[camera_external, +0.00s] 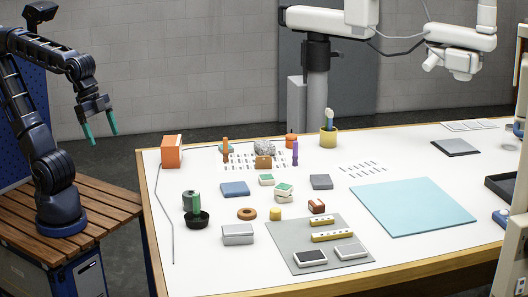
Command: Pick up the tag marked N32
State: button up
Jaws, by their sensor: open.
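No tag can be read as N32 at this size. Rows of small dark-marked pieces, possibly tags, lie on the white table (330,200) in a left group (238,161) and a middle group (362,169). Small objects partly cover the left group. My gripper (100,135), with two teal fingertips, hangs at the far left, off the table's left edge. Its fingers are apart with nothing between them, and it touches nothing.
An orange box (171,154) stands at the table's back left corner. Small objects crowd the left half, including a black bowl (197,219) and a grey mat (285,240). A flat light-blue mat (413,206) lies right. A white arm (330,22) stands behind the table.

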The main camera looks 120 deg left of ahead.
jog(key=w+a+r+m+g, duration=0.2)
jog(key=w+a+r+m, duration=0.1)
jog(key=w+a, duration=0.8)
jog(key=m+g, duration=0.2)
jog(key=m, duration=0.5)
send_over(264, 169)
notch_tip(264, 169, down, 18)
jog(key=r, duration=0.1)
jog(key=shift+s+a+f, duration=0.1)
jog(key=shift+f, duration=2.75)
jog(key=shift+s+a+f, duration=0.1)
jog(key=shift+f, duration=2.75)
jog(key=c, duration=1.1)
jog(key=shift+o, duration=0.2)
jog(key=shift+r, duration=0.1)
